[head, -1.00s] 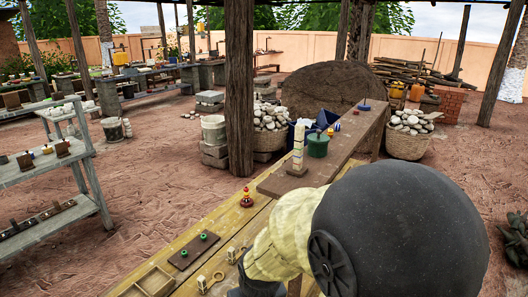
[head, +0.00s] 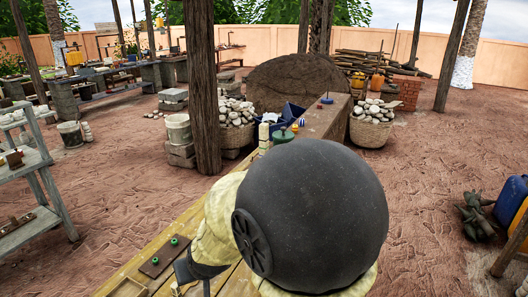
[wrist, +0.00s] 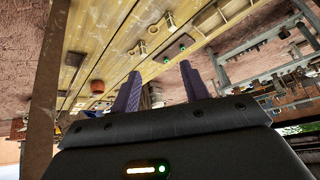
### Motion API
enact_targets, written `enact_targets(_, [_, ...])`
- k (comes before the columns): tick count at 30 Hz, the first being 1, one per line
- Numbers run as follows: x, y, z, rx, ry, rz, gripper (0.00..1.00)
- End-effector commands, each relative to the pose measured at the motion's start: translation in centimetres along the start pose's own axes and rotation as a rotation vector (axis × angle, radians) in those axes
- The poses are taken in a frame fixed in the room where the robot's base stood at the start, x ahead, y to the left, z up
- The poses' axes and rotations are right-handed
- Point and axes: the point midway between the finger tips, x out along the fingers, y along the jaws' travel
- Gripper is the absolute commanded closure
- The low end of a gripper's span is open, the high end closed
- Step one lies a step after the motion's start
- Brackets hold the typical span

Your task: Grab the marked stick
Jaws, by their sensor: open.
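A pale upright stick (head: 264,134) stands at the far part of the long table, beside a green pot (head: 284,137). It may be the marked stick. My arm hides its lower part in the head view, and I cannot make out its markings now. I cannot pick it out in the wrist view. My gripper (wrist: 162,82) is open in the wrist view, its two dark fingers apart with nothing between them. It is over or near the wooden table, apart from the stick.
A dark board (head: 164,256) with two green knobs lies on the table (head: 137,262), near the front. A basket of stones (head: 371,130) stands right of the table's far end. A wooden post (head: 204,100) rises left of the table. Grey shelves (head: 30,190) stand at left.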

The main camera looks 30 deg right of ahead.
Motion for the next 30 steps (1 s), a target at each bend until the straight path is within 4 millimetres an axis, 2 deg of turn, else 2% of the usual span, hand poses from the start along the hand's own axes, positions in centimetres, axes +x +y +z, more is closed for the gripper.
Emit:
enact_targets(1, [-0.6, -0.2, -2.8, 0.025, 0.086, 0.008, 0.55])
enact_targets(6, [-2.6, 1.2, -11.0, 0.120, 0.388, 0.107, 0.55])
enact_targets(9, [-4.5, 3.0, -14.9, 0.178, 0.544, 0.209, 0.55])
enact_targets(13, [-7.9, 5.8, -18.6, 0.252, 0.720, 0.386, 0.55])
enact_targets(17, [-11.9, 8.7, -20.5, 0.325, 0.852, 0.600, 0.55])
enact_targets(21, [-15.4, 10.8, -20.8, 0.385, 0.923, 0.803, 0.55])
enact_targets(24, [-16.8, 11.5, -20.5, 0.407, 0.940, 0.888, 0.55])
enact_targets(30, [-17.1, 11.8, -20.3, 0.414, 0.944, 0.916, 0.55])
